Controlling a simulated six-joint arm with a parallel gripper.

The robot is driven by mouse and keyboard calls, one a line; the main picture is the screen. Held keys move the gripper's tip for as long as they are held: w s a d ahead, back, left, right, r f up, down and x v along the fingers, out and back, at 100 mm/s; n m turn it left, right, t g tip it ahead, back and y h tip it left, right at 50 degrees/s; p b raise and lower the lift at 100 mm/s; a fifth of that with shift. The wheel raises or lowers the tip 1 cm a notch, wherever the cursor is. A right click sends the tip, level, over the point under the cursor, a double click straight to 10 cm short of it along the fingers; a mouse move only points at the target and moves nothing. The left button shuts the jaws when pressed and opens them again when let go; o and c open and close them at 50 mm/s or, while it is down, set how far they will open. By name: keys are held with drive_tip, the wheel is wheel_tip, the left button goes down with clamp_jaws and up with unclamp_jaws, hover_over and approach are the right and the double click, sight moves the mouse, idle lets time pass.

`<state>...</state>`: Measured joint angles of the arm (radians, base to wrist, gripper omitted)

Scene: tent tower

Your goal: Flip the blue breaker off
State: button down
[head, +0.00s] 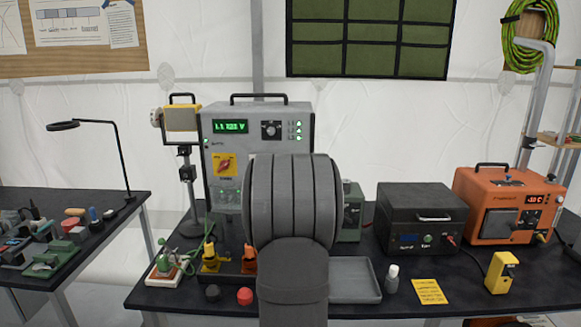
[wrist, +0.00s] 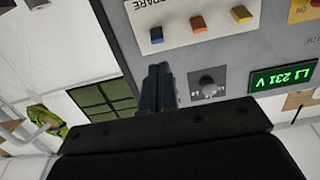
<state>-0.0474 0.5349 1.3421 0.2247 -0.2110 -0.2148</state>
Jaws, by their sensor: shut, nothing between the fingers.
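The grey power cabinet (head: 215,112) stands on the table behind my arm. In the wrist view its front panel (wrist: 240,55) appears upside down. The blue breaker (wrist: 156,34) is the leftmost of three coloured rocker-like pieces, beside an orange one (wrist: 198,24) and a yellow one (wrist: 241,14). I cannot tell its on or off position. My gripper (wrist: 158,72) is shut and empty. Its fingers show just below the blue breaker in the picture, with a visible gap. In the head view my arm hides the gripper and the breakers.
A black knob (wrist: 207,86) and a green display (wrist: 283,77) are on the same panel. On the table are a dark box (head: 422,215), an orange unit (head: 508,205), a grey tray (head: 355,280) and a yellow meter (head: 501,272).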

drive_tip(key=w, duration=0.5)
drive_tip(key=shift+w+f, duration=0.15)
drive_tip(key=shift+f, duration=0.1)
drive_tip(key=shift+s+f+t, duration=0.15)
drive_tip(key=shift+f+t, duration=0.15)
drive_tip(key=shift+t, duration=0.35)
drive_tip(key=shift+s+f+t, duration=0.15)
drive_tip(key=shift+f+t, duration=0.1)
drive_tip(key=shift+t, duration=0.4)
drive_tip(key=t, duration=0.1)
drive_tip(key=f+t, duration=0.1)
drive_tip(key=t, duration=0.1)
drive_tip(key=shift+s+f+t, duration=0.25)
drive_tip(key=shift+t, duration=0.05)
idle(0.4)
drive_tip(key=s+f, duration=0.7)
idle(0.3)
